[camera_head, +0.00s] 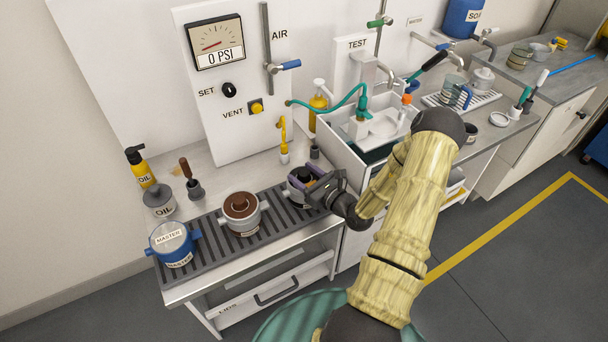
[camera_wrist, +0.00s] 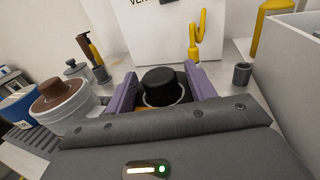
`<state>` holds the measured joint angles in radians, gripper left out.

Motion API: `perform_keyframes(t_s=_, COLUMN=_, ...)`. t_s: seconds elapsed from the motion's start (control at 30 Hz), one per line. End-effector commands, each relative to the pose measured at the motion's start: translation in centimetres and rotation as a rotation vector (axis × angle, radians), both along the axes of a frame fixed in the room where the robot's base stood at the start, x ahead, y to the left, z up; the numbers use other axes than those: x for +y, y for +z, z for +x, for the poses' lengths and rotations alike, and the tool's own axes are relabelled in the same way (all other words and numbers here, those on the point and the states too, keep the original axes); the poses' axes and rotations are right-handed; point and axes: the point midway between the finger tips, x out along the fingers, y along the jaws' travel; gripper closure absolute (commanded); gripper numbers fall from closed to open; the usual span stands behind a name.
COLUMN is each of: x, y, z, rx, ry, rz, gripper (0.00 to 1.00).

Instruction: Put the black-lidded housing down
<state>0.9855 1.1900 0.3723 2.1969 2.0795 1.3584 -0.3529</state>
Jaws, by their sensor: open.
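The black-lidded housing (camera_head: 299,180) stands upright on the right end of the dark ribbed mat on the bench. In the wrist view its black lid (camera_wrist: 163,86) shows between the two purple fingers, and its lower body is mostly hidden by my gripper. My gripper (camera_head: 315,184) is open around the housing, one finger on each side. In the wrist view, the gripper (camera_wrist: 160,88) has a finger left and right of the lid; whether either finger touches the housing I cannot tell.
A brown-lidded housing (camera_head: 241,212) stands left of it on the ribbed mat (camera_head: 213,252), and the blue MASTER pot (camera_head: 173,243) is at the left end. A yellow hose fitting (camera_head: 283,140) stands behind. The white sink (camera_head: 345,165) is to the right.

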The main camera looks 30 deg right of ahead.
Motion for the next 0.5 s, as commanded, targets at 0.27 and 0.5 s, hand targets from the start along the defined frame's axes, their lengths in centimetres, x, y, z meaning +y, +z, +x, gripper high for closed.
perform_keyframes(t_s=0.27, x=-1.4, y=-0.3, z=-4.2, rx=0.003, ry=-0.005, rz=0.001, gripper=0.45)
perform_keyframes(t_s=0.5, x=-2.8, y=-0.3, z=-8.7, rx=0.003, ry=-0.005, rz=0.0, gripper=0.45)
